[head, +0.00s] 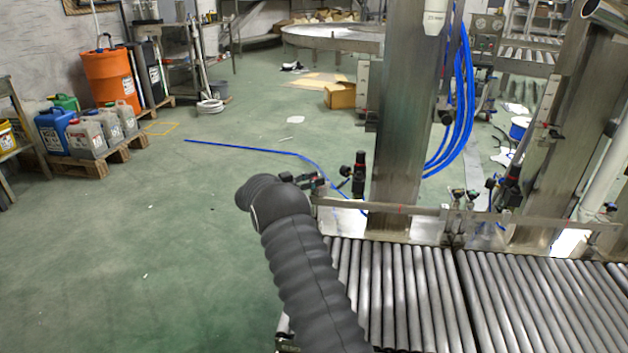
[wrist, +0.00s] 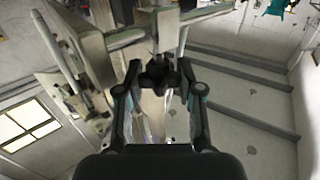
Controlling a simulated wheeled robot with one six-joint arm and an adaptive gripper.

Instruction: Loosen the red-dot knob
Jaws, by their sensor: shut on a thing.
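My gripper (wrist: 158,72) has its two fingers closed on a dark lobed knob (wrist: 157,79) in the wrist view, one finger on each side. The knob sits in front of a metal bar of the machine frame. I cannot make out a red dot on it. In the head view my gripper (head: 318,183) reaches right from the end of my dark, sleeved arm to the black clamp fittings at the left end of the conveyor rail. The knob's face is too small to read there.
A roller conveyor (head: 400,295) lies right of my arm, with a metal rail (head: 420,209) along its far side. A steel column (head: 402,120) rises behind the rail. Blue hoses (head: 462,110) hang beside it. The green floor at left is clear, with canisters (head: 85,135) farther back.

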